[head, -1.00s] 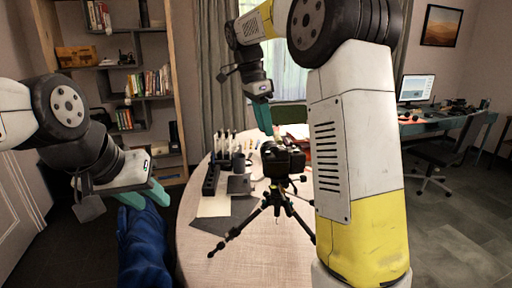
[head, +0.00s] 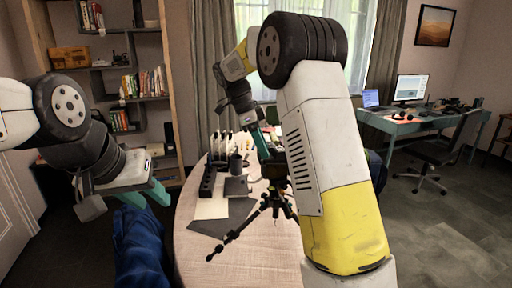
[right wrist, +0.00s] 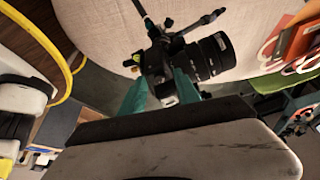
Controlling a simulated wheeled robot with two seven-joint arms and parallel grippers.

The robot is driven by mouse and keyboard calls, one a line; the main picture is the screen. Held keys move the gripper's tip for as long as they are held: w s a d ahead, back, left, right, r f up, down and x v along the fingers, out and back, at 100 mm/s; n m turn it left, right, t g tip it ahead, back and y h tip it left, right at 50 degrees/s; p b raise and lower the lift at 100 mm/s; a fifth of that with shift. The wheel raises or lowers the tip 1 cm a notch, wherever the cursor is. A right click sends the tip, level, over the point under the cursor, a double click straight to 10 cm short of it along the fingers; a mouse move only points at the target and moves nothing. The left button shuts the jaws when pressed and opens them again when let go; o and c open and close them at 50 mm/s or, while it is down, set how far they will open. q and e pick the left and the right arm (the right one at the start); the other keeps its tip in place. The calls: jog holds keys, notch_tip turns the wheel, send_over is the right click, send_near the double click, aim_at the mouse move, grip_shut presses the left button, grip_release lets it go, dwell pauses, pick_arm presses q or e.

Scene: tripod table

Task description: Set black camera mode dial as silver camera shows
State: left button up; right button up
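The mode dial is too small to make out. I cannot identify a silver camera. My left gripper (head: 146,195) is open and empty left of the table.
The round table (head: 225,262) bears a dark grey mat (head: 222,220), a black block (head: 208,180) and a rack of upright tools (head: 222,145). Orange-red items (right wrist: 300,40) lie beside the camera. A blue chair (head: 140,250) stands left of the table.

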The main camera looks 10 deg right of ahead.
grip_shut()
dwell(0.4)
jog(key=n, duration=0.1)
jog(key=n+t, duration=0.1)
jog(key=n, duration=0.2)
jog(key=shift+s+n+t, duration=0.25)
jog(key=shift+n+t, duration=0.05)
jog(key=shift+t, duration=0.1)
jog(key=shift+s+d+n+t+y, duration=0.1)
jog(key=shift+n+t+y, duration=0.4)
jog(key=shift+n, duration=1)
grip_release()
